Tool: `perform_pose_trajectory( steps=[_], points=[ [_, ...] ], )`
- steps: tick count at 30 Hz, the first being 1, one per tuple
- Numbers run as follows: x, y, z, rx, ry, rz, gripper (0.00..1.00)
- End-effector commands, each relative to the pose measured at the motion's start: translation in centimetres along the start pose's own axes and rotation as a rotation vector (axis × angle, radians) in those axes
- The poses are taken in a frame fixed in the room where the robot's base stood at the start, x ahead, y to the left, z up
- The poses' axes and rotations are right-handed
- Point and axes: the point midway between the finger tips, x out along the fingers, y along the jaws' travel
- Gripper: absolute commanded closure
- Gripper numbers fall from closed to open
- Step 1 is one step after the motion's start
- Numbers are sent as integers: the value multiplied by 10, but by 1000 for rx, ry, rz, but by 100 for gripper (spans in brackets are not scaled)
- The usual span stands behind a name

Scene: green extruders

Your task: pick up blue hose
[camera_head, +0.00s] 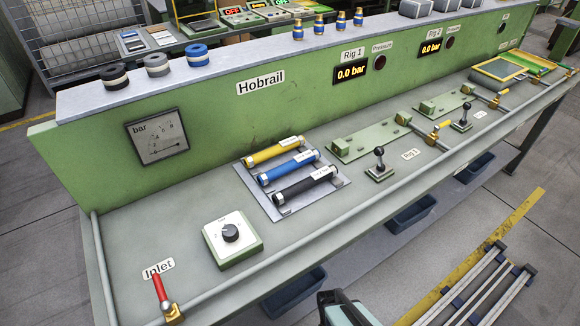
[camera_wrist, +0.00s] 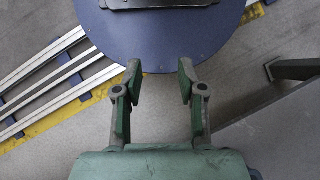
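A dial box (camera_head: 232,239) and a red-handled inlet valve (camera_head: 162,293) stand left of the rack. A black lever (camera_head: 380,164) and green fixtures (camera_head: 372,139) are to its right. A rail (camera_head: 270,258) runs along the bench's front. Blue bins (camera_head: 413,214) hang below.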

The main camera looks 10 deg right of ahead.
Motion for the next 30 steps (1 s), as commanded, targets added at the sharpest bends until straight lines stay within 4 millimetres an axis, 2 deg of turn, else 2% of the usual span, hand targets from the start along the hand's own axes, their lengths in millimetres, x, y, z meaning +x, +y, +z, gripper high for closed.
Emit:
perform_pose_trajectory(
  steps=[2, 3, 5, 14, 17, 20, 24, 30],
  points=[
    [0, 0, 0, 0, 0, 0, 60],
    [0, 0, 0, 0, 0, 0, 53],
    [0, 0, 0, 0, 0, 0, 32],
    [-1, 0, 0, 0, 0, 0, 32],
    [-7, 0, 5, 0, 0, 0, 32],
    [-22, 0, 15, 0, -1, 0, 32],
    [-53, 0, 36, -1, -2, 0, 32],
    [-83, 0, 56, -1, -3, 1, 32]
  ],
)
